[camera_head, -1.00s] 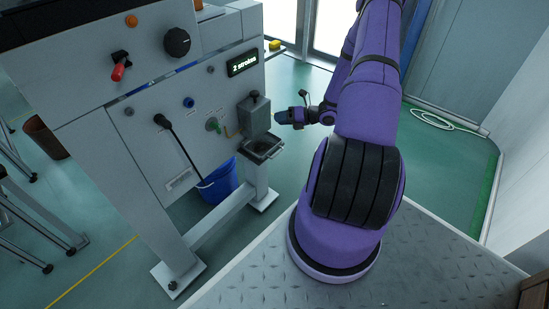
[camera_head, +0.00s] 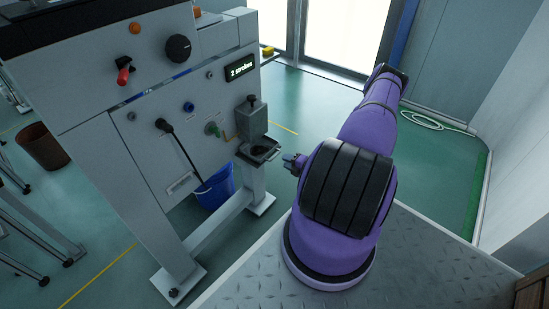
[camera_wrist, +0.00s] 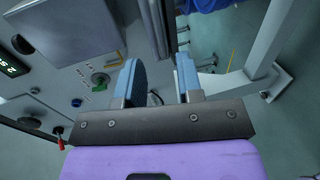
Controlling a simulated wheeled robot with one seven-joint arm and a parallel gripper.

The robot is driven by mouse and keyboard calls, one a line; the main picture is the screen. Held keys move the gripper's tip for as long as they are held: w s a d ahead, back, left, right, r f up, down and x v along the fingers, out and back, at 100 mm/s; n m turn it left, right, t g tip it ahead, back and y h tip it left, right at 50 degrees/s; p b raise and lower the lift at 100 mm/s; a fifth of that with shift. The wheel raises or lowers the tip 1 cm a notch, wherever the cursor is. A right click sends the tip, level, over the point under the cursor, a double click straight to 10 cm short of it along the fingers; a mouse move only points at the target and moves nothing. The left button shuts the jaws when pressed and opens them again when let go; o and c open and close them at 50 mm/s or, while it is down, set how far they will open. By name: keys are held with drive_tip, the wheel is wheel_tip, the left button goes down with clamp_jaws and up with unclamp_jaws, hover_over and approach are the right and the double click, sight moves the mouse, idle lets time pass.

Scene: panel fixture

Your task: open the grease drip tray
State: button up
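The grease drip tray (camera_head: 262,153) is a dark, shallow tray with a rim, sticking out from the panel below the grey pump box (camera_head: 251,120). My gripper (camera_head: 289,160) is just right of the tray at about its height, apart from it, partly hidden by my purple arm. In the wrist view my gripper (camera_wrist: 158,62) has its two blue fingers apart with nothing between the tips. A dark grey edge, seemingly the tray (camera_wrist: 157,25), runs just beyond the fingertips. Whether the tray is pulled out cannot be told.
A blue bucket (camera_head: 216,187) stands on the floor under the panel. A black lever (camera_head: 178,145), a green knob (camera_head: 212,129) and a red-handled switch (camera_head: 123,75) are on the panel face.

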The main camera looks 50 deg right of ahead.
sight(275, 156)
drive_tip(key=x, duration=0.7)
drive_tip(key=shift+w, duration=0.2)
clamp_jaws()
